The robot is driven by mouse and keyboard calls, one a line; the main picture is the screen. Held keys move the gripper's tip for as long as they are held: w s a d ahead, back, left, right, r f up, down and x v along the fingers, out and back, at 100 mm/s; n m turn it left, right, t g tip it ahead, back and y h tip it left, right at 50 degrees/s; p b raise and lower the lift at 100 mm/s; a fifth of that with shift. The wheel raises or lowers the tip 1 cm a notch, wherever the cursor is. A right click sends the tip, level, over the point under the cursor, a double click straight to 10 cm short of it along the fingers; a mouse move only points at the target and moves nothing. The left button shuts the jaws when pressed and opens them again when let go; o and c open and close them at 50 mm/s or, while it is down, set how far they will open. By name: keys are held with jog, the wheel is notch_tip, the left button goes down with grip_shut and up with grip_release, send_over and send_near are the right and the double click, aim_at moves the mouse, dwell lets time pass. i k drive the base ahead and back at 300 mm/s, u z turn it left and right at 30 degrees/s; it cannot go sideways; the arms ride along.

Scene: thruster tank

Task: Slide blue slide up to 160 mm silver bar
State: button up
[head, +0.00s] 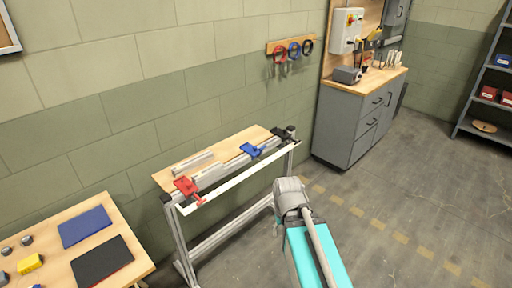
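The blue slide (251,150) sits on the right part of a silver rail along the front of a narrow wooden-topped bench (232,142). A red slide (187,187) sits at the rail's left end. Silver bars (193,162) lie on the left part of the bench top, behind the rail, close to the red slide. Their lengths cannot be read. The blue slide appears apart from these bars. My arm (291,195) shows in front of the bench, right of centre. My gripper cannot be made out.
A table at lower left holds a blue mat (86,227), a black mat (101,262) and a yellow block (30,263). A grey cabinet (342,130) stands at the back right. Shelves (492,88) stand at far right. The floor (420,190) on the right is clear.

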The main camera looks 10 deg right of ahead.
aim_at(254, 151)
jog(key=u, duration=0.1)
jog(key=i, duration=1)
jog(key=z, duration=0.1)
